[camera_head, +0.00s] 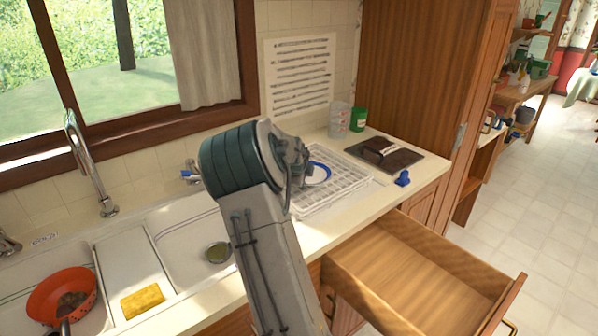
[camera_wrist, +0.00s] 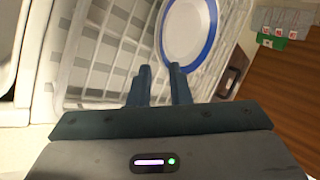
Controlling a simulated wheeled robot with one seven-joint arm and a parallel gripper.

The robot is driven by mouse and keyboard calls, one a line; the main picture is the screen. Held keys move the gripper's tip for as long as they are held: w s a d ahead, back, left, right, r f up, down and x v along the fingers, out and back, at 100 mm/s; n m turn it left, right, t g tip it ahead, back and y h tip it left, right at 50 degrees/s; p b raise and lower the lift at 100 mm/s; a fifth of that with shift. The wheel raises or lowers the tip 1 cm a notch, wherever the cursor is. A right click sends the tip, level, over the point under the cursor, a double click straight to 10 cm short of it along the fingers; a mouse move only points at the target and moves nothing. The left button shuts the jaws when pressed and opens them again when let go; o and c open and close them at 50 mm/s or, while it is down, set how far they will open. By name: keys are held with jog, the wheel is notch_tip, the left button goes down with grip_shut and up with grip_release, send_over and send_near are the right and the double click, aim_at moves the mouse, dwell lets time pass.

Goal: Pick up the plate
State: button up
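A white plate with a blue rim (camera_head: 319,172) lies in the white dish rack (camera_head: 345,188) on the counter, partly hidden behind my arm in the head view. In the wrist view the plate (camera_wrist: 187,30) is at the top, just beyond my fingertips. My gripper (camera_wrist: 158,70) has its two dark fingers apart, with rack slats showing between them. The right fingertip overlaps the plate's near rim in the picture; I cannot tell whether it touches. In the head view my gripper (camera_head: 303,177) is over the rack's left part, mostly hidden by my wrist.
An open, empty wooden drawer (camera_head: 420,285) sticks out below the counter. A dark board (camera_head: 385,154), a blue object (camera_head: 402,178) and a green can (camera_head: 358,119) are near the rack. The sink (camera_head: 190,245) is left; a tall wooden cabinet (camera_head: 420,70) stands behind at right.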

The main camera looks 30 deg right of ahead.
aim_at(306, 192)
jog(key=p+x, duration=0.1)
jog(key=x, duration=0.6)
jog(key=shift+w+d+f, duration=0.15)
jog(key=shift+w+f, duration=0.05)
jog(key=shift+f, duration=0.1)
grip_shut()
